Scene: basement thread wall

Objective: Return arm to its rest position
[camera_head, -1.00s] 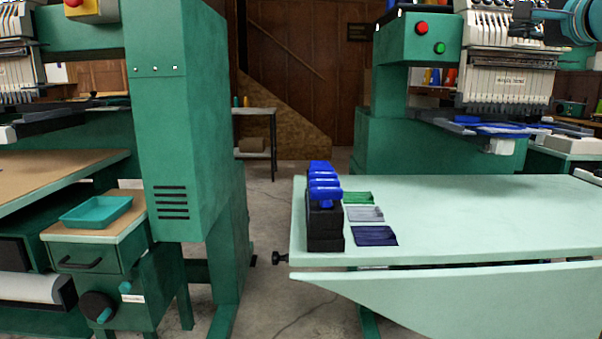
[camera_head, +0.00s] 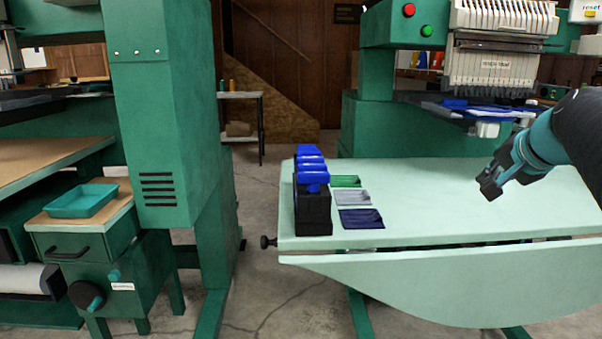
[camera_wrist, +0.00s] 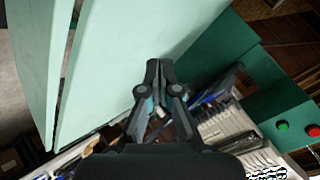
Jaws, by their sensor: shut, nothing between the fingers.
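My gripper (camera_head: 487,190) is above the right half of the pale green table (camera_head: 440,215) in the head view, with the arm coming in from the right edge. In the wrist view my gripper (camera_wrist: 158,66) shows with its fingers together and nothing between them. The pale table top (camera_wrist: 130,60) lies beyond the fingers there.
A black rack with blue-topped items (camera_head: 312,200) stands at the table's left edge. Green, grey and navy patches (camera_head: 361,218) lie beside it. An embroidery machine (camera_head: 390,120) stands behind the table. A teal tray (camera_head: 82,200) sits on a cabinet at left. Floor between is clear.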

